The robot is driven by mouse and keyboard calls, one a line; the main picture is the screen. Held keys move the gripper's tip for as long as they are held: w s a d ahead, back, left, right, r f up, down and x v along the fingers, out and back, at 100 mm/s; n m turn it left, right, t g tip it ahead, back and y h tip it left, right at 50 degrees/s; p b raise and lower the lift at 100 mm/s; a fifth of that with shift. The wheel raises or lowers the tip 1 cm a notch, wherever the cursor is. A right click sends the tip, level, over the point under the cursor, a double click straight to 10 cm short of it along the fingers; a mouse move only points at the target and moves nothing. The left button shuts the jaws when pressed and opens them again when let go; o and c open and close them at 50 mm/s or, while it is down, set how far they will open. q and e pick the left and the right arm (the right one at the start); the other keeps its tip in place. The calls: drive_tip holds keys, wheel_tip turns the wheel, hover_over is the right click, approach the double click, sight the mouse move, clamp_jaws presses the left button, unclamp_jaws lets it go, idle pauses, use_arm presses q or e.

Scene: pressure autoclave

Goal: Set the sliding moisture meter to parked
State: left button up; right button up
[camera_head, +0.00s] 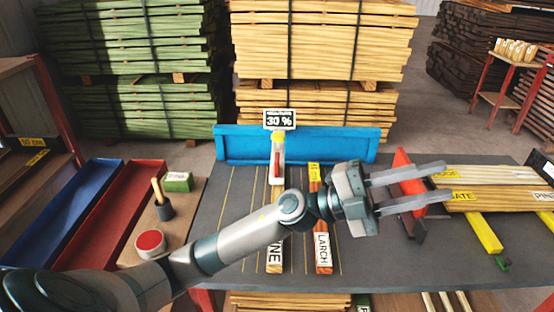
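The moisture meter (277,160) stands at the blue rail (340,145) along the back of the grey table. It has a yellow top, a white body with a red part, and a sign (279,119) above it reading "30 %". My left gripper (447,182) is well to the right of the meter, its two fingers apart and pointing right. I see nothing held between them. My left arm crosses low in front of the meter and hides part of the table and boards. My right gripper is not in view.
A board marked LARCH (322,252) and another marked INE (275,255) lie below the meter. A red upright piece (402,160) stands beside the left gripper, with pale boards (500,175) to the right. Blue and red trays (130,215) lie left. Lumber stacks (320,45) stand behind.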

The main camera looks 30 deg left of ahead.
sight(277, 157)
use_arm(q)
wheel_tip(277, 157, down, 7)
drive_tip(key=m+g+y, duration=0.6)
drive_tip(key=m+g, duration=0.1)
drive_tip(key=w+a+f+t+y, duration=0.1)
drive_tip(key=w+a+f+y, duration=0.15)
drive_tip(key=a+y, duration=0.2)
drive_tip(key=w+a+f+y, duration=0.1)
drive_tip(key=w+a+y, duration=0.2)
drive_tip(key=a, duration=0.2)
drive_tip(key=w+a+r+n+y, duration=0.1)
drive_tip(key=a+r+n+y, duration=0.1)
drive_tip(key=a, duration=0.6)
drive_tip(key=w+a+r+n+t+y, duration=0.1)
drive_tip(key=a+r+n+y, duration=0.1)
drive_tip(key=a+y, duration=0.3)
drive_tip(key=w+a+r+n+y, duration=0.1)
drive_tip(key=a+r+n+y, duration=0.1)
drive_tip(key=a, duration=1.1)
drive_tip(key=shift+w+r+t+y, duration=0.15)
drive_tip(key=shift+r+t+y, duration=0.15)
drive_tip(key=shift+r+y, duration=0.5)
drive_tip(key=p+x, duration=0.5)
drive_tip(key=x, duration=1.2)
drive_tip(key=shift+f+p, duration=0.25)
drive_tip(key=shift+p, duration=0.1)
